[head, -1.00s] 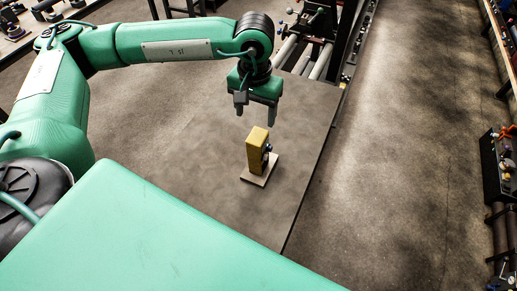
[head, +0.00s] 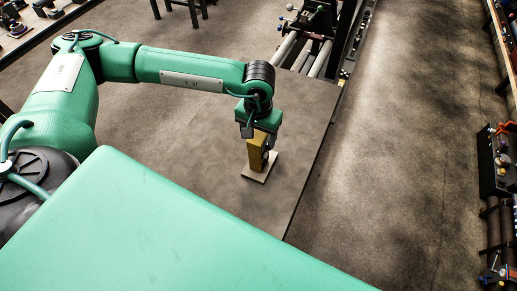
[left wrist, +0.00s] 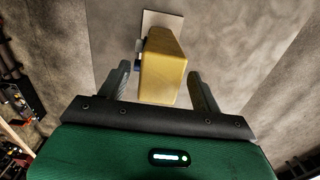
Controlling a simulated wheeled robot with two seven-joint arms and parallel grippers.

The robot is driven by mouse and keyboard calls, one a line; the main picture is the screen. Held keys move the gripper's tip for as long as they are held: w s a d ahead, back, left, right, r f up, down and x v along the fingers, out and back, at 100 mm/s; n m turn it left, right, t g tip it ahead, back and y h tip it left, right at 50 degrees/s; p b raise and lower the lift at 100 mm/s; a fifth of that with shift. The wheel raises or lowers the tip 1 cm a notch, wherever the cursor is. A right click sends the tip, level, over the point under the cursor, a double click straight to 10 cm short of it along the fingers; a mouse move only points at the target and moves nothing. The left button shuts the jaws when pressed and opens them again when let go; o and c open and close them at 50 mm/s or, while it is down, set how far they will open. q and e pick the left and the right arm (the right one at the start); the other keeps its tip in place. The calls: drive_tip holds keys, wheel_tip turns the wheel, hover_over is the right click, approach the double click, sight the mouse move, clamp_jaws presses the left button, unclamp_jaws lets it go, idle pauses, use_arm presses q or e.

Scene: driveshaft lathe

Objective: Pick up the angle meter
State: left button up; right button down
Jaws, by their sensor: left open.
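The angle meter (head: 256,152) is a yellow block standing upright on a small pale base plate (head: 259,170) on the table. In the left wrist view the yellow block (left wrist: 162,66) shows from above, with a dark blue part on its left side. My left gripper (head: 259,140) is right above and around the top of the block. In the left wrist view its two open fingers (left wrist: 160,88) stand one on each side of the block, with a gap on both sides. My right gripper is not seen.
The grey-brown table (head: 200,150) is otherwise clear around the block, and its right edge lies a short way off. Lathe rails (head: 300,50) stand behind. A rack with tools (head: 497,160) is at the far right.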

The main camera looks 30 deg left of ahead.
use_arm(q)
clamp_jaws()
drive_tip(key=shift+r, duration=0.1)
